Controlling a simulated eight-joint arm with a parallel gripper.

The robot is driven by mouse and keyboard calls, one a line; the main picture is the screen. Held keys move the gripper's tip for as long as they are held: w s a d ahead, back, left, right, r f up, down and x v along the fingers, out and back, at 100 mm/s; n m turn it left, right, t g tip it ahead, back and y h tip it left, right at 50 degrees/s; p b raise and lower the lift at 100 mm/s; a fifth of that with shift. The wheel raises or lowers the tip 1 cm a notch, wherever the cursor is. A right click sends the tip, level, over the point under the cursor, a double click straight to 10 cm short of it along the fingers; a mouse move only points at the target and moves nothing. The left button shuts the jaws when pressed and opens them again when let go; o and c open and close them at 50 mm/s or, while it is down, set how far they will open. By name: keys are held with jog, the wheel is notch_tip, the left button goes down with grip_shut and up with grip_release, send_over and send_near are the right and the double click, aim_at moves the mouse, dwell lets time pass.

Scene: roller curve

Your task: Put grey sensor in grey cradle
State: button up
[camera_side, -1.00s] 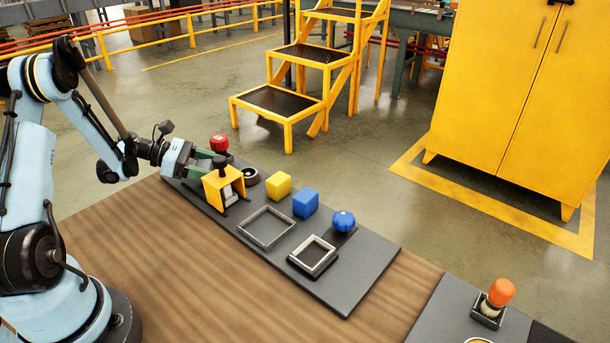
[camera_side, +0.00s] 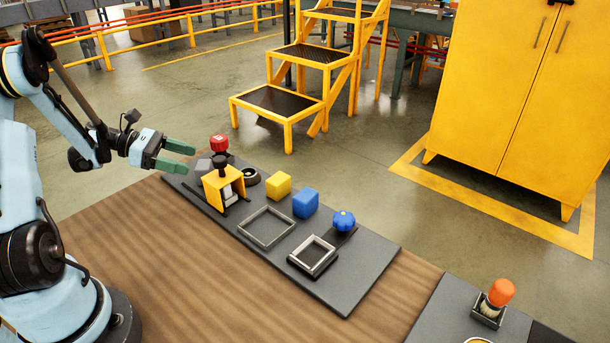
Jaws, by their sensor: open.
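My gripper (camera_side: 180,155) is open, with its two green fingers apart and nothing between them. It hangs above the far left end of the dark board. A small grey block (camera_side: 203,166), perhaps the grey sensor, lies just below and to the right of the fingers, apart from them. It is partly hidden behind the yellow bracket (camera_side: 212,188). A light grey piece (camera_side: 229,193) shows inside that bracket. Two square frames lie on the board: a flat grey one (camera_side: 245,229) and a silver one on a black base (camera_side: 318,269). I cannot tell which part is the grey cradle.
The dark board (camera_side: 352,280) also bears a red knob (camera_side: 219,143), a black ring (camera_side: 250,178), a yellow cube (camera_side: 278,186), a blue cube (camera_side: 306,203) and a blue knob (camera_side: 344,220). An orange-topped piece (camera_side: 500,292) stands on another board at right.

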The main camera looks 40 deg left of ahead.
aim_at(204, 164)
jog(key=shift+s+a, duration=0.1)
jog(key=shift+s, duration=0.05)
jog(key=shift+c, duration=0.3)
jog(key=shift+s+a+f, duration=0.2)
jog(key=shift+s+a, duration=0.2)
jog(key=shift+a, duration=0.05)
jog(key=shift+x, duration=3.85)
jog(key=c, duration=0.8)
jog(key=shift+c, duration=0.2)
jog(key=shift+r, duration=0.1)
